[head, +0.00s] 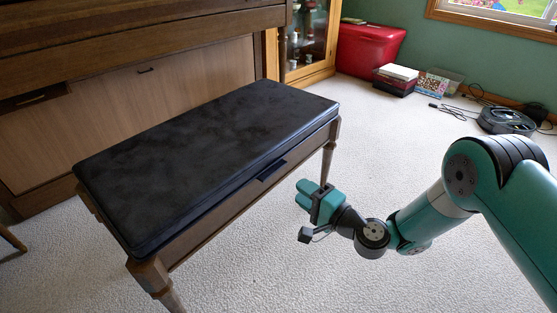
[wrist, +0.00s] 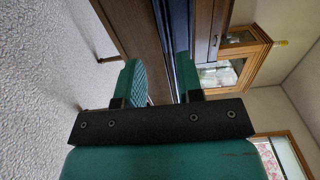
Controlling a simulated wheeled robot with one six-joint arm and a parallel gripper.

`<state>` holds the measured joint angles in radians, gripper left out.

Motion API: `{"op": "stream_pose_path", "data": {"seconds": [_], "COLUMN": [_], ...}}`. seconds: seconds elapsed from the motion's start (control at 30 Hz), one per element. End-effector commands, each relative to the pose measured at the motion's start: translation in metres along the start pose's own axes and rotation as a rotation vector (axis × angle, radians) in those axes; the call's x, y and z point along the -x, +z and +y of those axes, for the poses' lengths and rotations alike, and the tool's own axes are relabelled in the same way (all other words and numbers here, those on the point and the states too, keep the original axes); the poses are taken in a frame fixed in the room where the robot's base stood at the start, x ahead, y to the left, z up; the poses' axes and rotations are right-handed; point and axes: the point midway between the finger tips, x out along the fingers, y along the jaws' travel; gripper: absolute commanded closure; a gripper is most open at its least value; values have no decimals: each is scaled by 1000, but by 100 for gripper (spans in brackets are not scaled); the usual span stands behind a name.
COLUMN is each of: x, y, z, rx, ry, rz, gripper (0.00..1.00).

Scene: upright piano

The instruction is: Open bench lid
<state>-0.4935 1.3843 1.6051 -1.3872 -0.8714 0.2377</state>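The piano bench has a black padded lid (head: 205,150), which lies flat and closed on a brown wooden frame (head: 215,220). A small dark tab (head: 271,170) sits at the middle of its front edge. My gripper (head: 302,193) is in front of this edge, to the right of the tab and apart from it. In the wrist view my gripper (wrist: 158,75) has its two green fingers parted with nothing held. Beyond them, turned sideways, are the brown bench side (wrist: 135,30) and the dark lid edge (wrist: 182,35). The tab is not clear there.
The wooden upright piano (head: 140,80) stands behind the bench. A glass cabinet (head: 305,40), a red bin (head: 368,50), stacked boxes (head: 396,78) and a robot vacuum with cables (head: 506,121) are at the back right. The carpet in front of the bench is clear.

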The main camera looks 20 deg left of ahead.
Motion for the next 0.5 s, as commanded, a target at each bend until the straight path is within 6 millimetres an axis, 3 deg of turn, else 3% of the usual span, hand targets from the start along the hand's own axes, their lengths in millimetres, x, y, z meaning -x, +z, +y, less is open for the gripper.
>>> {"op": "stream_pose_path", "data": {"seconds": [0.03, 0.1, 0.3, 0.5], "x": [-2, -21, -61, -84], "y": [1, 2, 2, 1], "z": [-8, 2, 2, 1], "rx": [0, 7, 4, 2], "ry": [0, -5, -5, -2], "rz": [-1, -5, -3, -2], "gripper": [66, 66, 66, 66]}}
